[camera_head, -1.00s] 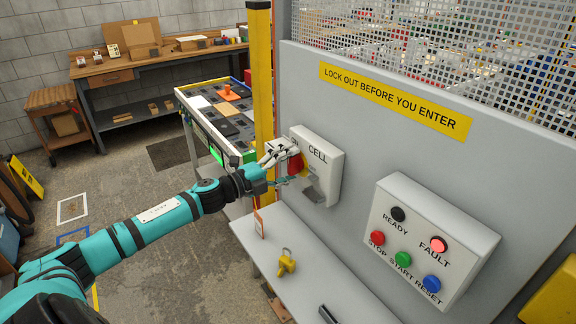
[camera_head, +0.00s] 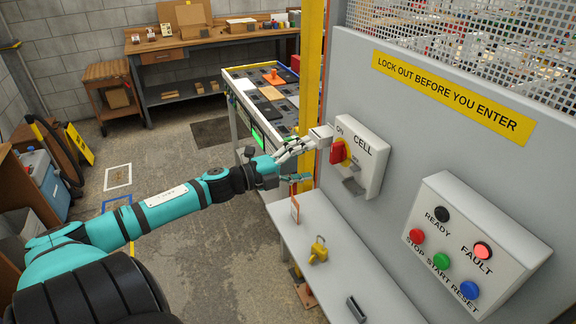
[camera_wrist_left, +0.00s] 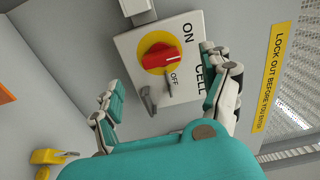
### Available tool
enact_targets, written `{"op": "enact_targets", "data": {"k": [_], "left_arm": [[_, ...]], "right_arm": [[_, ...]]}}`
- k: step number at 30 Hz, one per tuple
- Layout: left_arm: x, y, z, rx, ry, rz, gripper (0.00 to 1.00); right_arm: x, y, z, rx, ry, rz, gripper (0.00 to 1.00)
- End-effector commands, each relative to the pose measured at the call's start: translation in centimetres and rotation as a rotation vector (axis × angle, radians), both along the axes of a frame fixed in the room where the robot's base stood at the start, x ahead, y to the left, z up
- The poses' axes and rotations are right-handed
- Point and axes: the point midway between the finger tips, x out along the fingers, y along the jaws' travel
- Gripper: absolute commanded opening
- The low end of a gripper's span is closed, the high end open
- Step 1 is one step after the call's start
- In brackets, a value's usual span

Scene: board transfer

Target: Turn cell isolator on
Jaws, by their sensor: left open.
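The cell isolator is a white box (camera_head: 366,165) on the grey panel, marked CELL and ON, with a red knob (camera_head: 338,152) on a yellow disc. In the left wrist view the red knob (camera_wrist_left: 160,58) lies between the ON and OFF labels; I cannot tell for sure which it points to. A grey hasp-like tab (camera_head: 353,187) sits below the knob. My left gripper (camera_head: 309,158) is open and empty, just left of the knob, its fingers (camera_wrist_left: 162,76) spread either side of it in the wrist view, apart from it. My right gripper is not in view.
A yellow padlock (camera_head: 318,250) stands on the grey shelf (camera_head: 345,265) below. A button box (camera_head: 455,235) with a lit red FAULT lamp (camera_head: 482,250) is to the right. A yellow post (camera_head: 311,70) rises behind my gripper.

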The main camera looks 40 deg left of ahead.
Motion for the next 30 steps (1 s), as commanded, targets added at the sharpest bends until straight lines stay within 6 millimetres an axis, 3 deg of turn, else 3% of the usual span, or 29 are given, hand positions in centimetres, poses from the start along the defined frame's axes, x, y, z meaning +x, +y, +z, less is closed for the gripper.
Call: {"op": "enact_targets", "data": {"k": [6,12,30], "left_arm": [[-2.6,1.1,-0.2,-0.002,0.004,0.001,0.81],[-3.9,1.6,-0.1,-0.002,0.001,0.001,0.81],[-4.2,1.8,0.0,-0.001,0.0,0.001,0.81]], "right_arm": [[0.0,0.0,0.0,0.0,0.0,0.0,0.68],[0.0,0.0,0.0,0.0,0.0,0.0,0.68],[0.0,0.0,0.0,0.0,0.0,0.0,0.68]]}}
